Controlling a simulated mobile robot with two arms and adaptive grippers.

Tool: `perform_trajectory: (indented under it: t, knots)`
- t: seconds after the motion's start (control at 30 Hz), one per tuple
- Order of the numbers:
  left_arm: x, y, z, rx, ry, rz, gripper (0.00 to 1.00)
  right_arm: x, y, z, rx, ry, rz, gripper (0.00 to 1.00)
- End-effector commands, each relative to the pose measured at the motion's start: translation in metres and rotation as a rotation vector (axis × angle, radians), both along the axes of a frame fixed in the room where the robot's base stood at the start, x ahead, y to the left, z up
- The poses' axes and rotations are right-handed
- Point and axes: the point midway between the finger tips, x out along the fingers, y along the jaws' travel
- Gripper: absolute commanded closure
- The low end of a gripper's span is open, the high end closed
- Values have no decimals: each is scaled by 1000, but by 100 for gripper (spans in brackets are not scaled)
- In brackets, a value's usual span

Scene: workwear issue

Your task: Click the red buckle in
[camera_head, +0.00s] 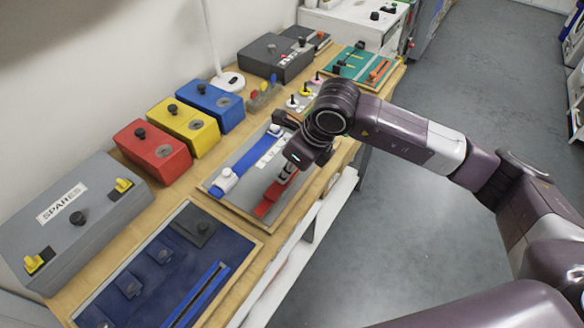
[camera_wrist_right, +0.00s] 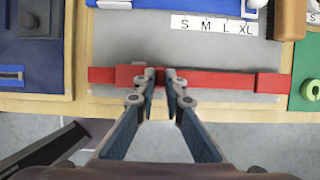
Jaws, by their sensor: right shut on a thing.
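The red strap with its buckle lies along the near edge of a grey board (camera_head: 215,193). In the right wrist view the red strap (camera_wrist_right: 225,81) runs straight across, with a red buckle part (camera_wrist_right: 127,76) just left of the fingertips and a red block at the right end. In the head view the strap (camera_head: 265,207) is partly hidden by my right gripper (camera_head: 285,178). My right gripper (camera_wrist_right: 161,74) points down at the strap, its fingers close together on a part of the red buckle. The fingers hide where the buckle parts meet. My left gripper is out of view.
A blue strap (camera_head: 248,155) with white parts and a size label card (camera_wrist_right: 213,25) lie on the same board. A dark blue board (camera_head: 150,300) is on the left, a green one (camera_head: 345,62) farther back. Red, yellow and blue boxes (camera_head: 190,127) stand along the wall.

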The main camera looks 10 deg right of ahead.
Motion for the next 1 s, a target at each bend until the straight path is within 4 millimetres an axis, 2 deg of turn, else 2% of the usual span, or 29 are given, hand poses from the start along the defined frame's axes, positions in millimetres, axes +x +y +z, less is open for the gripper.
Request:
perform_trajectory:
  t: [0.23, 0.27, 0.4, 0.77, 0.87, 1.0]
  knots:
    - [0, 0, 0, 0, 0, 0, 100, -3, 3, -1, 4, 6, 6, 100]
    - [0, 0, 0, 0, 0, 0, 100, -3, 4, -1, 5, 6, 7, 88]
    - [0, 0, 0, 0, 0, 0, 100, -3, 3, -1, 5, 6, 5, 73]
    - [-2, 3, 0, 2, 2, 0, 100, -3, 1, 4, 3, 2, 4, 72]
    - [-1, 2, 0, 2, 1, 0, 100, -5, -2, 16, 5, -1, 2, 72]
    - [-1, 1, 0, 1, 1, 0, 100, -13, -10, 42, 5, -2, 3, 72]
